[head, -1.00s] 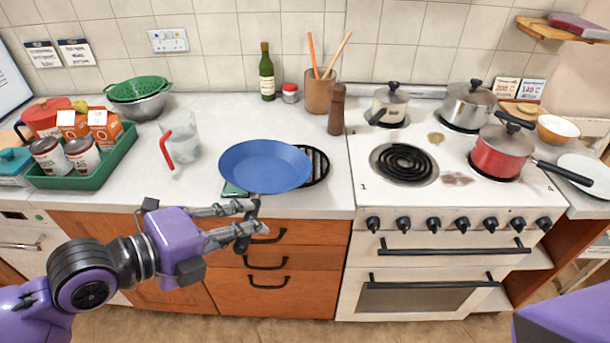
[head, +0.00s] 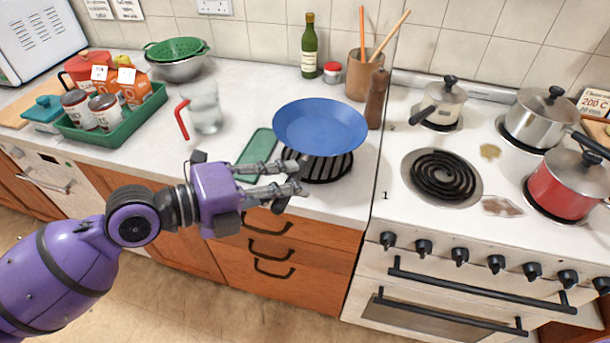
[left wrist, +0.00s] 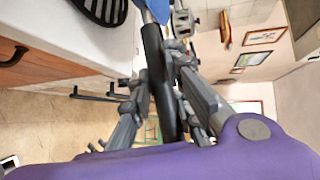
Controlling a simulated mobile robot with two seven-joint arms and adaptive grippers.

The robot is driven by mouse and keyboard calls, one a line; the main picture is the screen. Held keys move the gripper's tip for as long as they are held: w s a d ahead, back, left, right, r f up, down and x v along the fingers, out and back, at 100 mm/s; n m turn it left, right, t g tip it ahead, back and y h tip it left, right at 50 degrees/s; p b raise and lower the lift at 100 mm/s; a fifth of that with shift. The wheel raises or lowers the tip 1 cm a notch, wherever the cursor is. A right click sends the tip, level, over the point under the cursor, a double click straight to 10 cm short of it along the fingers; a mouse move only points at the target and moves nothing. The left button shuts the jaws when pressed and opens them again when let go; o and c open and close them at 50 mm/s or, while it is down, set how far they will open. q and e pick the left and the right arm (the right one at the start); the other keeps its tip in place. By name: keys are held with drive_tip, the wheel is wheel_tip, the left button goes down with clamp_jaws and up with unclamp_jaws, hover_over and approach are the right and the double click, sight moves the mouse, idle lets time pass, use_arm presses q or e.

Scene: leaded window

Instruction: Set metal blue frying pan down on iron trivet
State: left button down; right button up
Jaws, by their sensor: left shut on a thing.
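The blue frying pan (head: 320,126) is held by its dark handle in my left gripper (head: 294,180). The handle (left wrist: 158,75) runs between the fingers in the left wrist view, where only a sliver of blue pan (left wrist: 155,9) shows. The black slatted iron trivet (head: 322,170) lies on the counter near its front edge. The pan overlaps its back part in the head view and appears raised above it. The front slats show below the pan. A corner of the trivet (left wrist: 101,8) also shows in the left wrist view. My right gripper is out of view.
A flat green item (head: 257,150) lies left of the trivet. A glass jug (head: 205,108) with a red handle stands farther left. A pepper mill (head: 376,100) and utensil pot (head: 361,76) stand behind right. The stove (head: 470,215) adjoins on the right.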

use_arm(q)
drive_tip(key=shift+w+d, duration=0.1)
drive_tip(key=shift+d, duration=0.05)
wheel_tip(320, 180, down, 5)
drive_tip(key=shift+f+b, duration=0.2)
drive_tip(key=shift+b, duration=0.85)
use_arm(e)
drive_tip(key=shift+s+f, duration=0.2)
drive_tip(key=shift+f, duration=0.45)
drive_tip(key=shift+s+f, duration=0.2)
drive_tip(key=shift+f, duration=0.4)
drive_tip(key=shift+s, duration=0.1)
use_arm(q)
drive_tip(key=shift+f, duration=0.25)
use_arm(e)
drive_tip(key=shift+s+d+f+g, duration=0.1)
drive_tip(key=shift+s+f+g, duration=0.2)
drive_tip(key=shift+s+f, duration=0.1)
use_arm(q)
drive_tip(key=shift+b, duration=0.35)
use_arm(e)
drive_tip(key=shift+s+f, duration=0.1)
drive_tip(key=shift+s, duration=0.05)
use_arm(q)
drive_tip(key=shift+f+b, duration=0.45)
drive_tip(key=shift+f, duration=0.1)
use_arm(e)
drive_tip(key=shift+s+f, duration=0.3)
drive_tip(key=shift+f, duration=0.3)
